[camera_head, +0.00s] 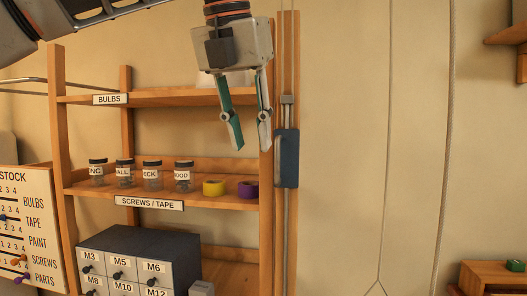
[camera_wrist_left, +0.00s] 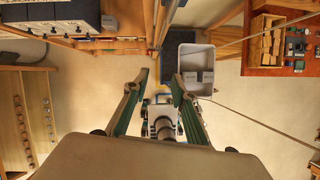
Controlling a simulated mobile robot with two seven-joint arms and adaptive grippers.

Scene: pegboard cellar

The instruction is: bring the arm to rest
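My left gripper (camera_head: 249,144) hangs fingers-down in front of the right side of the wooden shelf unit (camera_head: 267,225). Its two fingers are apart, with nothing between them. In the left wrist view the fingers of my left gripper (camera_wrist_left: 157,92) are also spread, with only the floor area and parts of my own body beyond them. My left arm comes in from the upper left of the head view. My right gripper shows in neither view.
The shelf holds several labelled jars (camera_head: 152,175), a yellow tape roll (camera_head: 214,188) and a purple tape roll (camera_head: 248,189). A drawer cabinet (camera_head: 140,243) stands below. A grey bin (camera_wrist_left: 196,60) shows in the wrist view. Ropes (camera_head: 446,150) hang at right; bare wall lies between.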

